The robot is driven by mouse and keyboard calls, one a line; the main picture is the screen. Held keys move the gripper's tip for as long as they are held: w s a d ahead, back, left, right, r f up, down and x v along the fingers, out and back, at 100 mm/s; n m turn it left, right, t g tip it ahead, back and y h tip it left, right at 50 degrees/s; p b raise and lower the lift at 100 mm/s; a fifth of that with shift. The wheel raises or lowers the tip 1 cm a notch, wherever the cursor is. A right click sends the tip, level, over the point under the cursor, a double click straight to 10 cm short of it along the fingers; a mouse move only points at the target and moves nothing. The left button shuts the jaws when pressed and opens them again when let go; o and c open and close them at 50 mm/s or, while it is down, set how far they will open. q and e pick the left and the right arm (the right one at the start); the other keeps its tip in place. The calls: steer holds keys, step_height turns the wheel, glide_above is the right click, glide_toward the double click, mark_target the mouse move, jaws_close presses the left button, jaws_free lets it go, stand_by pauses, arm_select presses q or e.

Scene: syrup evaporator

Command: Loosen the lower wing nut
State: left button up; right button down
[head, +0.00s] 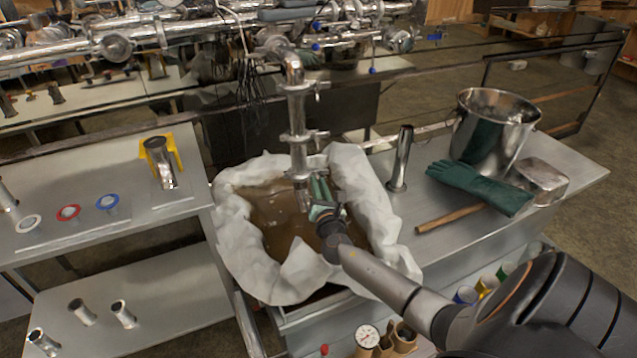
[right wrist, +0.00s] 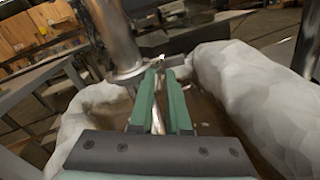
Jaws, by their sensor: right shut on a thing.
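A vertical steel pipe (head: 298,115) with clamps along it hangs over the cloth-lined basin. It also shows in the right wrist view (right wrist: 118,40), left of my fingers, with a flange around it. My right gripper (head: 318,180) reaches in from the lower right, beside the pipe's lower part. In the right wrist view its green fingers (right wrist: 162,72) are nearly together, shut on a small metal piece at the clamp, which looks like the lower wing nut (right wrist: 160,62). The fingers hide most of it. My left gripper is not in view.
White cloth (head: 372,200) drapes around the basin of brown liquid (head: 275,215). To the right are an upright steel tube (head: 400,160), a green glove (head: 480,185) and a steel pot (head: 492,130). Colored rings and fittings lie on the left table (head: 150,210).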

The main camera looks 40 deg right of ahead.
steer(key=shift+n, duration=0.8)
steer(key=shift+p, duration=0.3)
steer(key=c, duration=0.9)
jaws_free()
